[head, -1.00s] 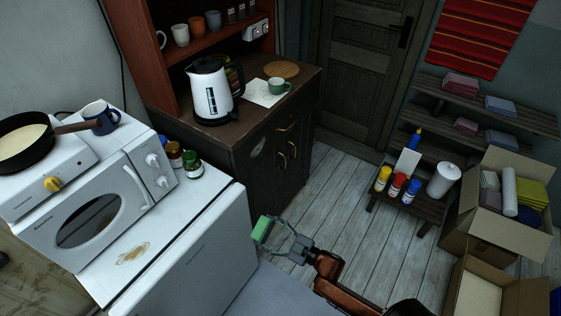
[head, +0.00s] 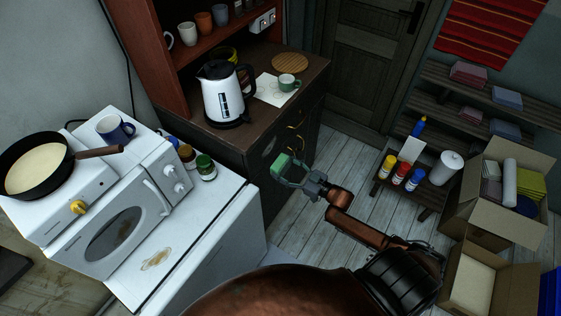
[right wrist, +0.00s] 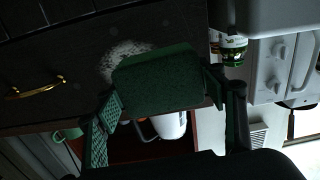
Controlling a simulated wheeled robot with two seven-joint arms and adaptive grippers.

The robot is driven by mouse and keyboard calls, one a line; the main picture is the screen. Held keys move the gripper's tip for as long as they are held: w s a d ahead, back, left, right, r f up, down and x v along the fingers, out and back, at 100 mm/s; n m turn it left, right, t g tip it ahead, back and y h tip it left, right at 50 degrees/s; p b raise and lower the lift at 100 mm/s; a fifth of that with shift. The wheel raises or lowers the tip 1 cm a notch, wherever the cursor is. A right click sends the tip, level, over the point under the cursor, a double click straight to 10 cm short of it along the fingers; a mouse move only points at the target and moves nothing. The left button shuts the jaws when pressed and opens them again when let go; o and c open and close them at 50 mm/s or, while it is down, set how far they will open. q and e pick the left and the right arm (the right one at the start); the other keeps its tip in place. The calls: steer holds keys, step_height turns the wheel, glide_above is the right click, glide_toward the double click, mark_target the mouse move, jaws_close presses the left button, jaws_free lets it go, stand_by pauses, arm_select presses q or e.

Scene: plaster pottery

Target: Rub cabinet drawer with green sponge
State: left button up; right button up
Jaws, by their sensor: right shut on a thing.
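The dark cabinet drawer (head: 281,135) is shut, below the brown countertop in the head view. A whitish smudge (right wrist: 122,55) shows on its front in the right wrist view, near a brass handle (right wrist: 36,90). My right gripper (head: 286,171) is shut on the green sponge (head: 280,165), in front of the cabinet. In the right wrist view the sponge (right wrist: 160,82) covers part of the smudge. I cannot tell whether it touches the drawer. My left gripper is not in view.
A white kettle (head: 223,94), a green cup (head: 287,83) and a round board (head: 290,62) stand on the cabinet top. The white appliance (head: 215,230) with jars (head: 205,167) flanks the cabinet on the left.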

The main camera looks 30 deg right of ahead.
mark_target(262, 155)
steer(key=shift+b+x, duration=0.8)
steer(key=shift+x, duration=1)
steer(key=shift+b+x, duration=0.3)
steer(key=shift+x, duration=0.55)
steer(key=shift+x, duration=1)
steer(key=shift+d, duration=0.15)
